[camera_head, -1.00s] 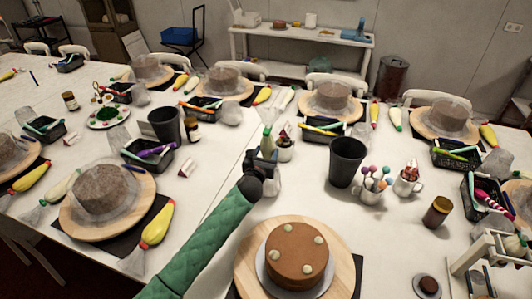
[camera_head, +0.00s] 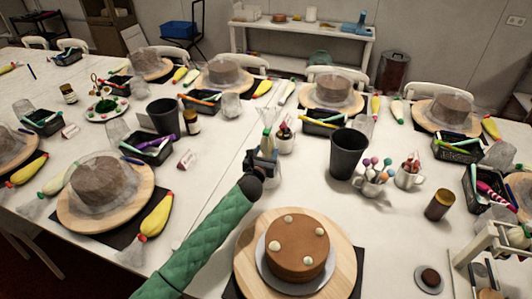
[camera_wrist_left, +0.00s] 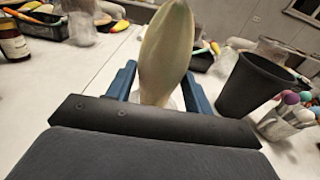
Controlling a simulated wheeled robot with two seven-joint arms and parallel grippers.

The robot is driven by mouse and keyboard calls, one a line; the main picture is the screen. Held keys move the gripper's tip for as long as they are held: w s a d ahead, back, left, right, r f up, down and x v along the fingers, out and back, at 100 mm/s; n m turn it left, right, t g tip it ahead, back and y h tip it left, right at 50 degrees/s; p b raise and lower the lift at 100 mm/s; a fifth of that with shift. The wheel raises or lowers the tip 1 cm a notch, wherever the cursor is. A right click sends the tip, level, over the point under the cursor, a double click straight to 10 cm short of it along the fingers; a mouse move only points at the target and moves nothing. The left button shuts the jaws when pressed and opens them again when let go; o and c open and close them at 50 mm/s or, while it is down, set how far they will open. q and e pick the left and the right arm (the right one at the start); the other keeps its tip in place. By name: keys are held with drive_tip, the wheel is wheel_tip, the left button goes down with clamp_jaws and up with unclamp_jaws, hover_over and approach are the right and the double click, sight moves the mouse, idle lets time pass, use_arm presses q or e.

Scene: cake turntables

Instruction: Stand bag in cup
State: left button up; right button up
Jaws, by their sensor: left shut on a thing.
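My left gripper (camera_head: 263,157) is shut on a pale piping bag (camera_head: 267,128), over the middle of the table. In the left wrist view, the bag (camera_wrist_left: 166,52) stands up between the blue fingers (camera_wrist_left: 160,88), wide body upward. Its lower end is hidden behind the gripper. A black cup (camera_head: 347,155) stands upright to the right of the gripper, apart from it; its open top shows dark inside. The cup also shows right of the bag in the left wrist view (camera_wrist_left: 250,90). My right gripper is not in view.
A brown cake (camera_head: 297,262) on a round wooden board (camera_head: 248,262) sits in front. Right of the cup are a holder with coloured balls (camera_head: 371,182) and a mug (camera_head: 409,177). A small potted item (camera_head: 285,138) stands behind the gripper. Another black cup (camera_head: 163,117) stands left.

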use_arm(q)
drive_tip(key=shift+f+b, duration=0.3)
drive_tip(key=shift+f, duration=0.2)
drive_tip(key=o, duration=1.1)
drive_tip(key=shift+c, duration=0.2)
drive_tip(key=shift+s, duration=0.1)
drive_tip(key=shift+s+a+r+p, duration=0.15)
drive_tip(key=shift+s+p, duration=0.15)
drive_tip(key=shift+s, duration=0.1)
drive_tip(key=shift+s+a+r+p, duration=0.1)
drive_tip(key=shift+s+r+p, duration=0.05)
drive_tip(key=shift+s+p, duration=0.2)
drive_tip(key=shift+r+p+v, duration=0.2)
drive_tip(key=shift+p+v, duration=0.3)
drive_tip(key=shift+v, duration=0.45)
drive_tip(key=shift+r+p+v, duration=0.15)
drive_tip(key=shift+p+v, duration=0.3)
drive_tip(key=shift+v, duration=0.5)
